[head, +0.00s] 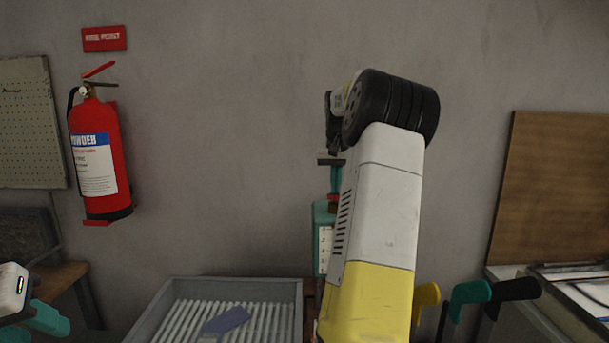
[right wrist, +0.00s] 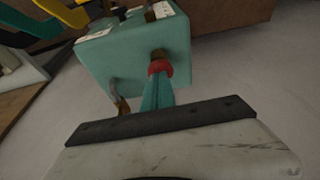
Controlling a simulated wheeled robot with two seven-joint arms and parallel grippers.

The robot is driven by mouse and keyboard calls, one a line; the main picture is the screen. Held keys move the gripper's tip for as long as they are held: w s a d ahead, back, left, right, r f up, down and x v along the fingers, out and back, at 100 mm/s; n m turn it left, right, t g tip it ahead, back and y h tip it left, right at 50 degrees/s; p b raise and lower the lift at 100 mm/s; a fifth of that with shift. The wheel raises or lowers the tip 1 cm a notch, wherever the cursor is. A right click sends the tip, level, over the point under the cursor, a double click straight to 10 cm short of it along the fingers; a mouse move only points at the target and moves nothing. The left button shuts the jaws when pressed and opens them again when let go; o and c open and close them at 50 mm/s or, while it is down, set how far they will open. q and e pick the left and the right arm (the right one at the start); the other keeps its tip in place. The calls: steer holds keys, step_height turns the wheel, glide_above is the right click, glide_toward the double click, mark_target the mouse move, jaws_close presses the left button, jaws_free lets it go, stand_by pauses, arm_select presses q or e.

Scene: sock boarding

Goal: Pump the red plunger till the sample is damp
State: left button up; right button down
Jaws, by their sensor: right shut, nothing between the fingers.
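The grey ribbed tray (head: 299,300) stands left of the box. A red fire extinguisher (head: 98,155) hangs on the wall. Yellow, teal (head: 470,293) and black (head: 515,290) curved forms stand at right. A brown board (head: 550,190) leans behind.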

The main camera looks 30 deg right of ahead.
steer(key=shift+f, duration=0.35)
steer(key=shift+s+r, duration=0.1)
steer(key=v, duration=0.8)
steer(key=shift+r, duration=0.1)
stand_by(0.3)
